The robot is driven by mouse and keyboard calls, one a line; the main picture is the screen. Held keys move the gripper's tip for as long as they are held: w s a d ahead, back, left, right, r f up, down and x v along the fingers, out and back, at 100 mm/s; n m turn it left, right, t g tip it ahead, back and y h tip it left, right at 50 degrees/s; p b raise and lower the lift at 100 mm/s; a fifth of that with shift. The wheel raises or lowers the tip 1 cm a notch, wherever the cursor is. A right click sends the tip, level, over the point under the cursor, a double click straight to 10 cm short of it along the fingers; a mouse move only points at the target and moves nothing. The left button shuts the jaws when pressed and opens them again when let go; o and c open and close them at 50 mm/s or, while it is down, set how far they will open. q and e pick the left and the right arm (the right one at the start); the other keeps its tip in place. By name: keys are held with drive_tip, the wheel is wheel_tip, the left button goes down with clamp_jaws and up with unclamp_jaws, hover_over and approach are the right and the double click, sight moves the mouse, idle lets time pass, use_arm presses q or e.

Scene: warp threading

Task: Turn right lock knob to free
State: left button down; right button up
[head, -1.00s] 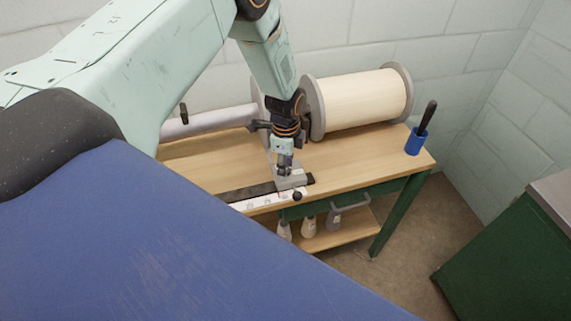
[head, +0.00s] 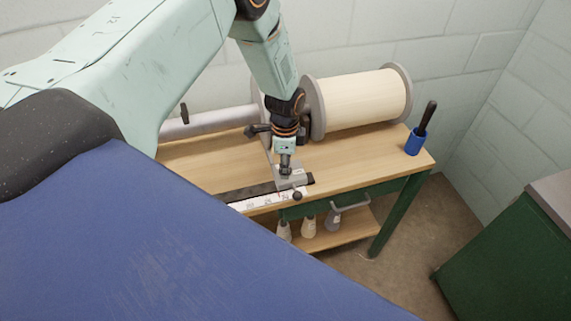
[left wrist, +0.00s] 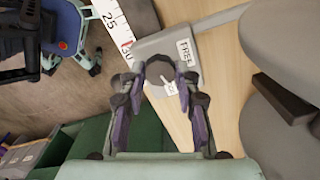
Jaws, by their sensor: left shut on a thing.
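The right lock knob (left wrist: 160,67) is a dark round knob on a grey lock plate (left wrist: 150,45) in the left wrist view. A FREE label (left wrist: 186,52) is on the plate beside the knob. A second small white mark lies near the fingers, too small to read. My left gripper (left wrist: 162,84) points down with its two fingers shut around the knob. In the head view my left gripper (head: 286,168) is over the grey lock block (head: 291,182) at the bench front and hides the knob.
A white ruler (head: 262,200) runs along the front of the wooden bench (head: 345,165). A small black ball knob (head: 297,195) sits beside the block. A large cream roll (head: 360,98) stands behind. A blue cup (head: 415,142) holds a dark-handled tool.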

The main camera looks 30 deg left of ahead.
use_arm(q)
drive_tip(key=n, duration=0.3)
drive_tip(key=shift+n, duration=0.4)
drive_tip(key=c, duration=2.1)
unclamp_jaws()
drive_tip(key=n, duration=0.3)
drive_tip(key=shift+s+n+p, duration=0.1)
drive_tip(key=shift+n+p, duration=0.2)
drive_tip(key=shift+p, duration=0.05)
drive_tip(key=n, duration=0.3)
drive_tip(key=shift+n+p, duration=0.3)
drive_tip(key=shift+p, duration=0.05)
drive_tip(key=shift+f+n+p, duration=0.1)
drive_tip(key=shift+n+p, duration=0.3)
drive_tip(key=shift+n, duration=1.7)
clamp_jaws()
unclamp_jaws()
drive_tip(key=o, duration=1.1)
drive_tip(key=shift+o, duration=0.2)
drive_tip(key=shift+r, duration=0.2)
